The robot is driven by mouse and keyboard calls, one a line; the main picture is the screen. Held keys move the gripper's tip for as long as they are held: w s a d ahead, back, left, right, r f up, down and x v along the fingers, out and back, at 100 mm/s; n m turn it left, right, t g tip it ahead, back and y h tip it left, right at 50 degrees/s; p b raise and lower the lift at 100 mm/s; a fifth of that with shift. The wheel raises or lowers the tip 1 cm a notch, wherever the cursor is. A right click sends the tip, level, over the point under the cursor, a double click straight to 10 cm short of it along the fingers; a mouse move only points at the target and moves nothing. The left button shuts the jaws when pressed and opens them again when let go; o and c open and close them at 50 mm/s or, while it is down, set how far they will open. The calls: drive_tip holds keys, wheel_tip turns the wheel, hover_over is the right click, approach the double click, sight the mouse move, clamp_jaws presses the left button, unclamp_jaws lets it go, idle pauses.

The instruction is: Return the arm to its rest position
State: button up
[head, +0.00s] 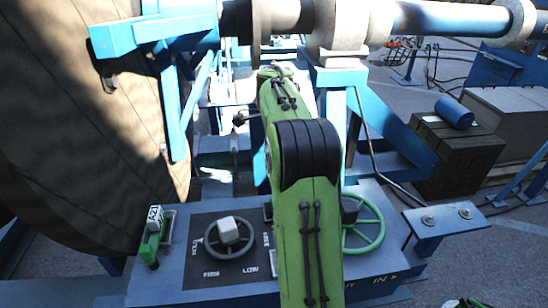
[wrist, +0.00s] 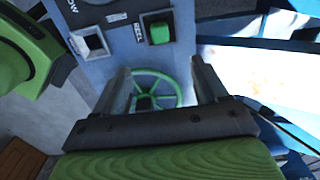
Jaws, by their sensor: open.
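My gripper (wrist: 163,88) is open in the wrist view, with its two dark fingers apart and nothing held between them. A green handwheel (wrist: 176,88) shows between and beyond the fingers; I cannot tell how far off it is. In the head view my green arm (head: 318,240) rises from the bottom edge over the control panel (head: 190,276), bends at a black joint and reaches away. My gripper cannot be made out there. The green handwheel (head: 379,232) stands right of the arm, partly hidden by it.
A grey handwheel (head: 207,241) with a pale hub and a tagged green lever (head: 149,252) are on the panel's left. A large reel (head: 75,150) fills the left side. A blue shaft (head: 450,20) crosses the top. Wooden crates (head: 455,160) stand at right. Grey floor shows at lower right.

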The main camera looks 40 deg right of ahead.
drive_tip(key=s+a+r+n+t+h+b, duration=0.1)
drive_tip(key=s+a+r+n, duration=0.25)
drive_tip(key=a+n, duration=0.35)
drive_tip(key=s+a+r+n+t+b, duration=0.15)
drive_tip(key=s+a+n, duration=0.3)
drive_tip(key=a, duration=0.45)
drive_tip(key=s+a+f+n+t, duration=0.1)
drive_tip(key=s+a+f+n, duration=0.2)
drive_tip(key=s+a+n, duration=0.2)
drive_tip(key=s+a+f+n+t+y, duration=0.1)
drive_tip(key=s+a+f+n+t, duration=0.1)
drive_tip(key=s+a+n, duration=0.3)
drive_tip(key=s+f+n, duration=0.1)
drive_tip(key=s+n, duration=0.1)
drive_tip(key=n, duration=0.1)
drive_tip(key=shift+s+a, duration=0.1)
